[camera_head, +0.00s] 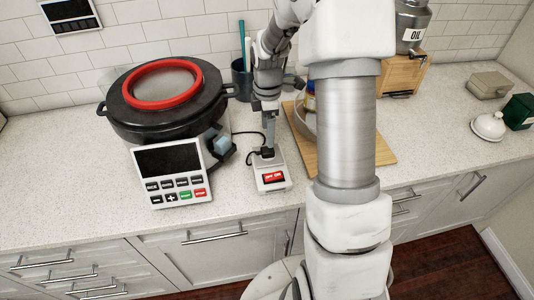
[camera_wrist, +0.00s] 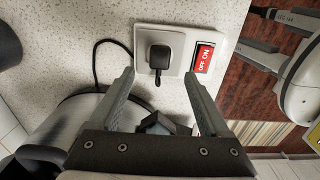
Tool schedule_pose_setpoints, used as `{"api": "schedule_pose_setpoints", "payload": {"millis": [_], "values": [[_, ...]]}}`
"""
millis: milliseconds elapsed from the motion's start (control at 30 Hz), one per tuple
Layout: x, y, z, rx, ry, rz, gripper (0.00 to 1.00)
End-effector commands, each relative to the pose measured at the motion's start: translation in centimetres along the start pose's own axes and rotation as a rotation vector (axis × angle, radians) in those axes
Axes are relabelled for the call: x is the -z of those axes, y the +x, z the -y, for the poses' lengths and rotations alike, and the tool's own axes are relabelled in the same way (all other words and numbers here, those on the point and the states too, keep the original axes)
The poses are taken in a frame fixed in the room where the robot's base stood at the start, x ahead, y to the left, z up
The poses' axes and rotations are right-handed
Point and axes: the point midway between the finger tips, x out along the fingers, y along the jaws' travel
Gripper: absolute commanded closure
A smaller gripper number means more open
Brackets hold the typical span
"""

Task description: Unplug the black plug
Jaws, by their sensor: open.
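The black plug (camera_wrist: 159,58) sits in the socket of a white outlet box (camera_wrist: 146,35) with a red on/off switch (camera_wrist: 204,58), in the wrist view. In the head view the plug (camera_head: 267,153) and the box (camera_head: 272,187) lie on the counter right of the cooker, the plug toward the box's far end. A black cord leads from the plug. My gripper (camera_wrist: 162,76) is open and empty, its fingers pointing at the box with the plug roughly between their lines. In the head view my gripper (camera_head: 269,142) is above the plug, apparently not holding it.
A black cooker with a red ring (camera_head: 163,108) and a control panel (camera_head: 170,174) stand left of the box. A wooden board (camera_head: 367,155) with a bowl lies to the right, partly behind my arm. A dark cup (camera_head: 241,80) stands behind. The counter in front is clear.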

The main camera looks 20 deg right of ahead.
Motion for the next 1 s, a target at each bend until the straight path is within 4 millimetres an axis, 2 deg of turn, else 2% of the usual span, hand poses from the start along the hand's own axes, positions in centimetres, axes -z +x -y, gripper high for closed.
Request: {"api": "schedule_pose_setpoints", "payload": {"millis": [33, 433, 600, 1000], "values": [[0.0, 1.2, 0.0, 0.002, 0.000, 0.000, 0.20], [0.0, 6.6, 0.0, 0.001, 0.001, 0.000, 0.20], [0.0, 7.3, 0.0, 0.000, 0.000, 0.000, 0.20], [0.0, 7.3, 0.0, 0.000, 0.000, 0.000, 0.20]]}}
